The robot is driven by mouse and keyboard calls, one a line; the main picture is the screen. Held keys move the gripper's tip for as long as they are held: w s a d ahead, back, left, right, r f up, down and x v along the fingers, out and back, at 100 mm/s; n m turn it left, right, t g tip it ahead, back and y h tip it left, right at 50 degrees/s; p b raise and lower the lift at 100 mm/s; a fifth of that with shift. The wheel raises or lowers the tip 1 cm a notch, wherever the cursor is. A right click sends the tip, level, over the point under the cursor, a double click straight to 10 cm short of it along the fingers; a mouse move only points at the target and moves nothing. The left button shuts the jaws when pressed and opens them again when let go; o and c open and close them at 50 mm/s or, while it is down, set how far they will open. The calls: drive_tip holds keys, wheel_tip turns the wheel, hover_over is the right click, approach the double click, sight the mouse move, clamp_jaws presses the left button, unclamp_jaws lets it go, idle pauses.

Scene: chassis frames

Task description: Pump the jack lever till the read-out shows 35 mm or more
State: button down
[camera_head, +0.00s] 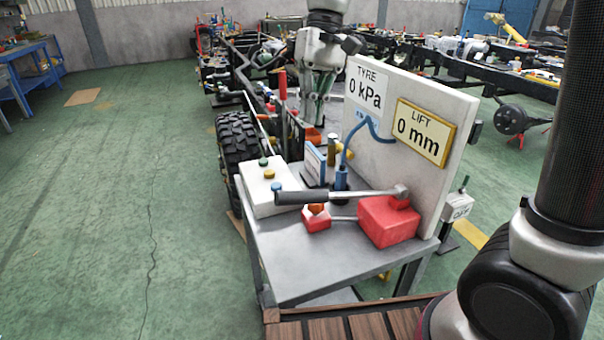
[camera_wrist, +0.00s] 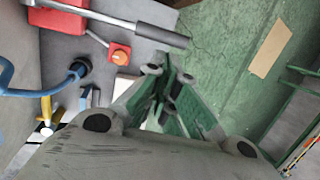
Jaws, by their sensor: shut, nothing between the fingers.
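The jack is a red block (camera_head: 388,222) on the grey bench top. Its lever (camera_head: 340,194) is a metal rod with a black grip at the left end, lying about level. The lever also shows in the wrist view (camera_wrist: 115,22), with its grip at upper middle. The LIFT read-out (camera_head: 423,131) shows 0 mm. My gripper (camera_head: 315,112) points down behind the bench items, left of the white board, apart from the lever. In the wrist view my gripper (camera_wrist: 165,82) has its fingers together and empty, with the grip beyond the fingertips.
A TYRE read-out (camera_head: 367,88) shows 0 kPa on the white board (camera_head: 400,170). A red box with an orange knob (camera_head: 316,218) sits below the lever. A button box (camera_head: 268,187) and a blue hose fitting (camera_head: 341,180) stand nearby. Green floor (camera_head: 110,200) is open at left.

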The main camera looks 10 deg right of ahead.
drive_tip(key=x, duration=1.3)
drive_tip(key=shift+s, duration=0.1)
